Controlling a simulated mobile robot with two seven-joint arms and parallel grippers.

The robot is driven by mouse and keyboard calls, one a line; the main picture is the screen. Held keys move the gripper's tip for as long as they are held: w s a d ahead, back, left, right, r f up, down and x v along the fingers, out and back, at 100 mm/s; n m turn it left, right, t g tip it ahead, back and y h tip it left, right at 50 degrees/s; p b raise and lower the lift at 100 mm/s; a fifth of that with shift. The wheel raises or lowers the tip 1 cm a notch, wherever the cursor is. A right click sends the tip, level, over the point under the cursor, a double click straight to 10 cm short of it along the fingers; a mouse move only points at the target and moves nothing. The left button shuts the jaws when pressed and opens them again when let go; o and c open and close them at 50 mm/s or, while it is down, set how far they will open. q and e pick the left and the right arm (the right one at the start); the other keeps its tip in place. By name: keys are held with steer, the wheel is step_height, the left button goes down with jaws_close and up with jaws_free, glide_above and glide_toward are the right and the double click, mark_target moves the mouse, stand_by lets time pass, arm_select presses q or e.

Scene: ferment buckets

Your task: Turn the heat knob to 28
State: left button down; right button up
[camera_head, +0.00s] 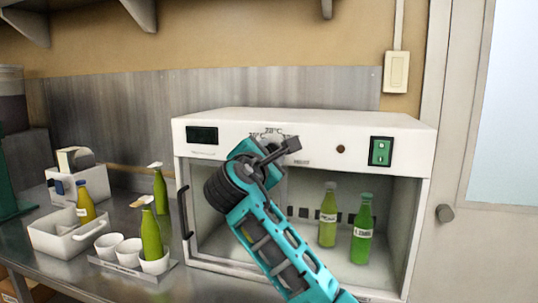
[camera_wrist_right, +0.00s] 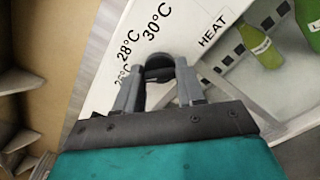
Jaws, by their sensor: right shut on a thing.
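The white incubator box (camera_head: 300,122) stands on the steel counter, with a control panel along its top front. My right gripper (camera_head: 287,147) is at the middle of this panel, shut on the dark heat knob (camera_wrist_right: 158,66). In the right wrist view the gripper's fingers (camera_wrist_right: 159,80) sit on either side of the knob. The panel there carries the marks 26°C, 28°C and 30°C and the word HEAT. The knob's pointer is hidden, so I cannot tell its setting. My left gripper is not in view.
A green switch (camera_head: 381,151) and a dark display (camera_head: 202,135) sit on the panel. Two green bottles (camera_head: 362,232) stand inside the open box. A dark handle (camera_head: 185,212) is at its left. Bottles, cups and a white bin (camera_head: 65,238) stand left on the counter.

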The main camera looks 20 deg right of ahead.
steer(key=shift+m, duration=0.3)
steer(key=m, duration=0.3)
steer(key=shift+m, duration=0.3)
steer(key=shift+f+m, duration=0.1)
steer(key=shift+m, duration=2.1)
steer(key=o, duration=1)
steer(key=shift+o, duration=0.2)
steer(key=b+v, duration=0.2)
steer(key=v, duration=1.1)
